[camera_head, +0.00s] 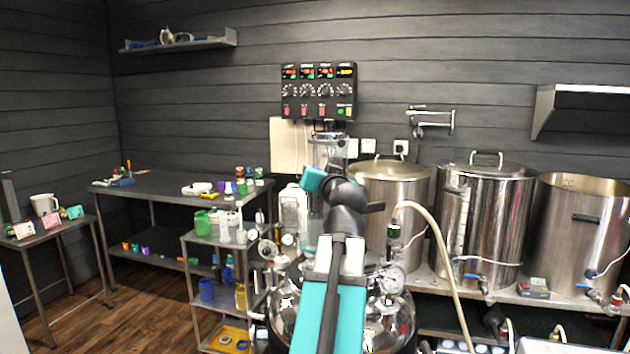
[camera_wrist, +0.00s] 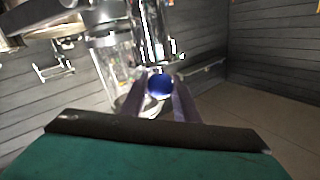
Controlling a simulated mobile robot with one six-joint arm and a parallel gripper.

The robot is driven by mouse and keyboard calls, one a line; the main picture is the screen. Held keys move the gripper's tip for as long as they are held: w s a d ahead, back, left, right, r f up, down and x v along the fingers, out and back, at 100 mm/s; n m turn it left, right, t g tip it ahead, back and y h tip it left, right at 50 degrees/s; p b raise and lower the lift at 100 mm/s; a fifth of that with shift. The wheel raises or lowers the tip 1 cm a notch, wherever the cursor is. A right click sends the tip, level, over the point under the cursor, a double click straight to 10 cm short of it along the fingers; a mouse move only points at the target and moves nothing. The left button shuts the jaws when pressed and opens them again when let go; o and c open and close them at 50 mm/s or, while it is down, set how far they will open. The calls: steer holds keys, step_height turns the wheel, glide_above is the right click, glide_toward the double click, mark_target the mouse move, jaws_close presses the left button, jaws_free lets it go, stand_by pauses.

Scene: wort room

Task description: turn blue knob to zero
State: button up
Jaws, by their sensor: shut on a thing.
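The blue knob (camera_wrist: 160,86) shows in the wrist view as a small round blue thing between the two fingers of my gripper (camera_wrist: 159,92). The fingers sit on either side of it and are shut on it. Its dial marks, if any, cannot be read. A shiny metal cylinder and clear glass pieces (camera_wrist: 110,70) are right beside and behind it. In the head view, my arm reaches forward over the steel vessels in the middle. My fingertips and the blue knob are hidden there.
A control panel (camera_head: 318,92) with displays and dials hangs on the back wall. Large steel kettles (camera_head: 480,220) stand on the right, with a pale hose (camera_head: 440,250) curving in front. A shelf rack (camera_head: 190,240) with bottles and a dark table (camera_head: 165,187) are on the left.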

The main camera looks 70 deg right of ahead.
steer(key=shift+d+f+n+t+y+b, duration=0.15)
steer(key=shift+n+t+y+b, duration=0.35)
steer(key=shift+b, duration=0.35)
steer(key=shift+f+n+t+y+b, duration=0.15)
steer(key=shift+n+t+y+b, duration=0.25)
steer(key=shift+t+b, duration=0.35)
steer(key=n+t+y+b, duration=0.1)
steer(key=n+y+b, duration=0.1)
steer(key=b, duration=0.1)
steer(key=shift+t, duration=0.35)
steer(key=n+t+y+b, duration=0.1)
steer(key=n+y, duration=0.1)
steer(key=y, duration=0.1)
steer(key=n+t+y+b, duration=0.2)
steer(key=y, duration=0.2)
steer(key=shift+r+n, duration=0.15)
steer(key=shift+n, duration=0.15)
steer(key=n+y, duration=0.2)
steer(key=y, duration=0.2)
steer(key=n+y, duration=0.3)
steer(key=y, duration=0.1)
steer(key=shift+n+g+y+p, duration=0.35)
steer(key=shift+n+g+y, duration=0.15)
steer(key=shift+n+y, duration=0.8)
steer(key=shift+a+y, duration=0.25)
steer(key=shift+y, duration=0.25)
steer(key=o, duration=1.1)
steer(key=shift+w, duration=0.1)
steer(key=shift+c, duration=0.2)
